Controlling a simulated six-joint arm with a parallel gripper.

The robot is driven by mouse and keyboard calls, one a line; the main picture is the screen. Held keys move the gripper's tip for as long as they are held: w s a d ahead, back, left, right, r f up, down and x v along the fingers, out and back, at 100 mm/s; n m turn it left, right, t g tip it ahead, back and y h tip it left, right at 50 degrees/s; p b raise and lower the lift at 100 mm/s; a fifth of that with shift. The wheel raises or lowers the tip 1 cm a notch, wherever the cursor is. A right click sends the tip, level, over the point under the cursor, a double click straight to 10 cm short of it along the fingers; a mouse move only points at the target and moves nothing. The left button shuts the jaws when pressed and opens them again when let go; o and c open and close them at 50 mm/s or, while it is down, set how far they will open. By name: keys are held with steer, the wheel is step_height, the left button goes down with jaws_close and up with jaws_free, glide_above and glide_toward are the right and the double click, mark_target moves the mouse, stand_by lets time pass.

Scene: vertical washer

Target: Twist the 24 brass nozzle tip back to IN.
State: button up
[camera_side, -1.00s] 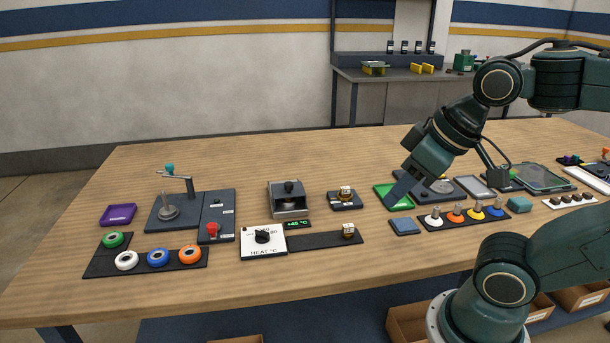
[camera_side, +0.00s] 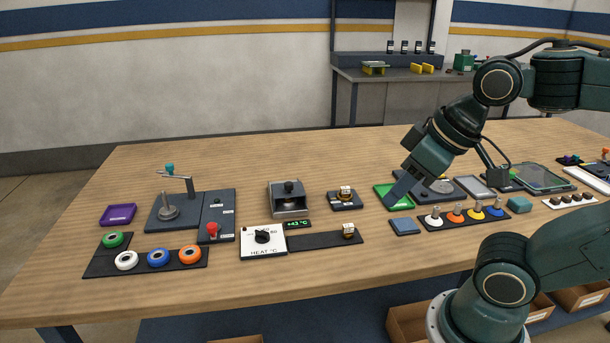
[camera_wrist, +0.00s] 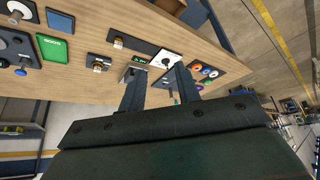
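Two small brass-coloured pieces stand on dark bases: one on a small square base (camera_side: 345,193), the other at the right end of a long dark strip (camera_side: 348,231). Both also show in the wrist view, on the strip (camera_wrist: 118,43) and on the square base (camera_wrist: 98,66). I cannot read a 24 or an IN mark on either. My gripper (camera_side: 398,194) is over the green tray (camera_side: 381,191), right of both pieces. In the wrist view my gripper (camera_wrist: 158,74) has its two fingers apart with nothing between them.
A white HEAT dial box (camera_side: 263,248) and green display (camera_side: 297,224) are left of the strip. A metal press-like unit (camera_side: 289,199) stands behind. Several coloured rings lie on a tray (camera_side: 104,264) at left. Coloured knobs stand on a strip (camera_side: 447,225) to the right. The front table edge is clear.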

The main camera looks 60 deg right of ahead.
steer(key=shift+o, duration=0.8)
steer(key=m+g+y, duration=0.2)
steer(key=m+g, duration=0.1)
steer(key=m, duration=2.4)
glide_above(346, 188)
steer(key=s+d, duration=0.3)
step_height(346, 188, down, 9)
steer(key=shift+w, duration=0.15)
steer(key=shift+a+f, duration=0.1)
steer(key=shift+f, duration=0.05)
steer(key=shift+s+x, duration=0.2)
steer(key=shift+x, duration=6.55)
